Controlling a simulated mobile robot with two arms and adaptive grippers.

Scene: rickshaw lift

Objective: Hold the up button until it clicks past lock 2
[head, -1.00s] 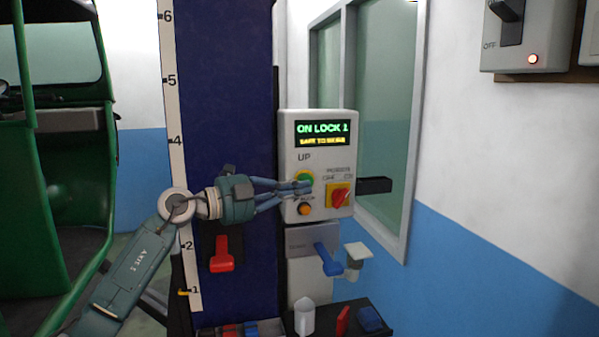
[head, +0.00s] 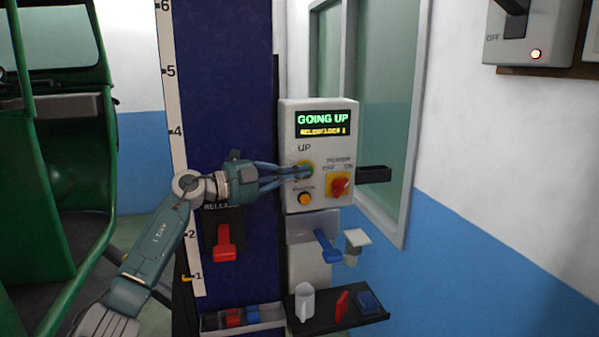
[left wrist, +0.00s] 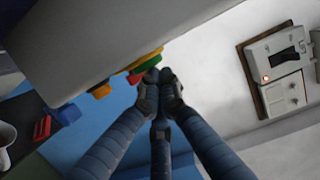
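The control box (head: 318,204) has a lit display (head: 323,123) reading "GOING UP", with a smaller yellow line under it that is hard to read. The green up button (head: 309,166) sits in a yellow ring below the "UP" label, partly hidden by my left gripper (head: 301,171). The left gripper's fingers are closed together with nothing between them, tips at the button. In the left wrist view the fingertips (left wrist: 160,78) meet beside the box's buttons. The yellow pointer (head: 187,278) is beside the 1 on the height scale (head: 179,180). My right gripper is not in view.
An orange button (head: 305,199) and red power knob (head: 340,185) are close below and right of the fingers. A red release lever (head: 224,243) hangs on the blue column (head: 225,90). A blue lever (head: 327,246) and a shelf (head: 355,320) are below. The green rickshaw (head: 95,200) stands left.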

